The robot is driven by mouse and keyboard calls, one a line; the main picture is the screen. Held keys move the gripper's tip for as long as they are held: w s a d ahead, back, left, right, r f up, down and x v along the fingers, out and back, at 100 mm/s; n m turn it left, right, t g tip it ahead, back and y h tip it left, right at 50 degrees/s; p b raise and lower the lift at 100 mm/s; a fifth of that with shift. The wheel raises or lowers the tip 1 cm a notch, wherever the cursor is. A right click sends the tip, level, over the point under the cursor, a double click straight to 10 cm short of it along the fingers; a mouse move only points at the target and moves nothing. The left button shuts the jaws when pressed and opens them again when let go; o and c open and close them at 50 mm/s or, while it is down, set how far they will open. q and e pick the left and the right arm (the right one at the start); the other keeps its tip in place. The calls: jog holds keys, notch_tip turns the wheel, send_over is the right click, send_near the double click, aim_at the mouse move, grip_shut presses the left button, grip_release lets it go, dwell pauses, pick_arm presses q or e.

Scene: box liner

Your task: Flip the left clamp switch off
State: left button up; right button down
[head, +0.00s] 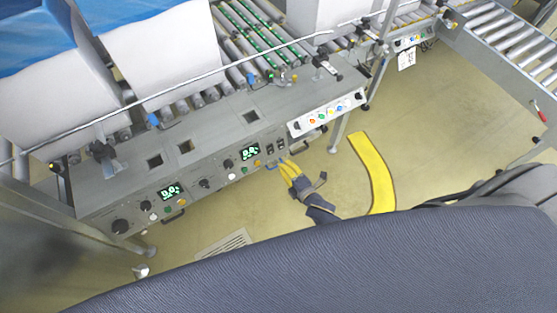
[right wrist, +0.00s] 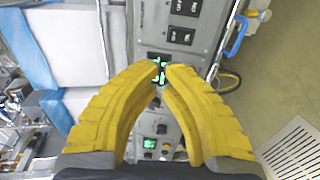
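The left clamp switch (head: 268,148) is likely the left one of two dark rocker switches on the grey control panel (head: 215,163) in the head view. The other rocker (head: 280,143) sits just to its right. In the right wrist view the rockers show as the nearer one (right wrist: 180,36) and the farther one (right wrist: 187,7). I cannot tell which way either is tipped. My right gripper (head: 283,164) has yellow fingers, is empty, and is just in front of the panel below the rockers. Its fingertips (right wrist: 163,66) nearly meet in the wrist view. My left gripper is not in view.
Green displays (head: 250,152) and knobs line the panel. A white button box (head: 328,115) is to the right. Large white boxes (head: 170,50) with blue tops stand behind.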

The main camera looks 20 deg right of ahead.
aim_at(268, 150)
jog(key=shift+s+d+f, duration=0.15)
jog(key=shift+s+f, duration=0.3)
jog(key=shift+f, duration=0.15)
jog(key=shift+s+d+f, duration=0.15)
jog(key=shift+s+f, duration=0.3)
jog(key=shift+f, duration=0.15)
jog(key=shift+w, duration=0.1)
jog(key=x, duration=1.4)
jog(key=shift+a, duration=0.1)
